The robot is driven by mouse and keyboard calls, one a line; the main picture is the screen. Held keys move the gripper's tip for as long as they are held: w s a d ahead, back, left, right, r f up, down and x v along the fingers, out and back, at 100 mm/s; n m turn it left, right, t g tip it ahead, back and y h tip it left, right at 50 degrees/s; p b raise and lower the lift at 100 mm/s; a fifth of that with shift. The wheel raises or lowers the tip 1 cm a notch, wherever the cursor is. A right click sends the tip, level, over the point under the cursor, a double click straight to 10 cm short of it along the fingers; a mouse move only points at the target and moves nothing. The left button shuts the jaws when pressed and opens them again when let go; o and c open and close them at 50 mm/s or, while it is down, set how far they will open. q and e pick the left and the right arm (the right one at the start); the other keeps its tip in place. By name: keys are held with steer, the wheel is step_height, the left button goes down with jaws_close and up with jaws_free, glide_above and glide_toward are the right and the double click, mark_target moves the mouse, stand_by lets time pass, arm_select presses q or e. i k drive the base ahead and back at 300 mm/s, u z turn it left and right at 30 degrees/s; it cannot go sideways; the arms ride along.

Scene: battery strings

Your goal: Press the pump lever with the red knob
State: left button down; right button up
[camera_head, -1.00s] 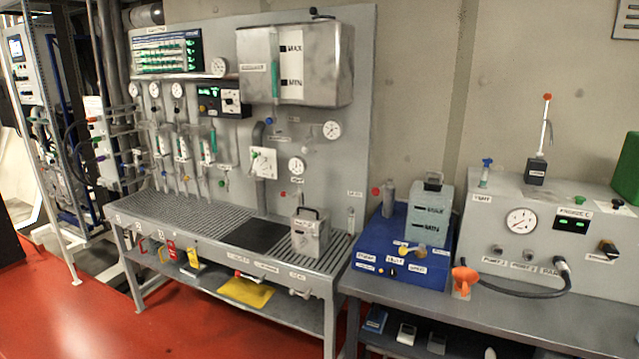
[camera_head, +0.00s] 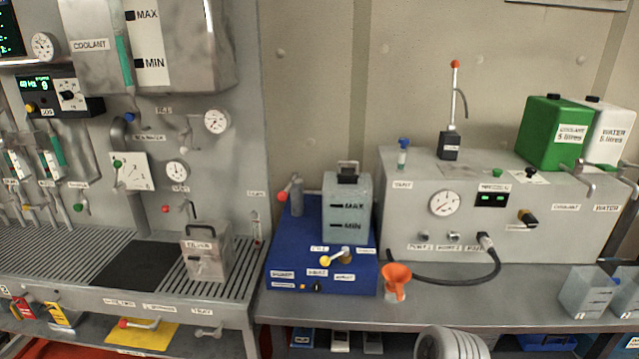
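An upright thin lever (camera_head: 454,95) with a red-orange knob (camera_head: 455,64) stands on a small black labelled block (camera_head: 449,147) on top of the grey machine (camera_head: 420,185). A second red knob (camera_head: 282,196) sits on a short lever beside a grey cylinder (camera_head: 299,193) on the blue unit (camera_head: 320,250). A third red-tipped handle (camera_head: 125,323) is on the left bench front. I cannot read a pump label on any of these. Neither of my grippers shows, and nothing touches these levers.
A grey tank (camera_head: 346,210) stands on the blue unit, with an orange funnel (camera_head: 396,278) to its right. Green (camera_head: 553,132) and white (camera_head: 609,135) canisters stand on the machine. A rounded ribbed grey part shows at the bottom edge.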

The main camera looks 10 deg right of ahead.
mark_target(282, 197)
steer(key=z, duration=0.5)
steer(key=i, duration=0.45)
steer(key=z, duration=0.45)
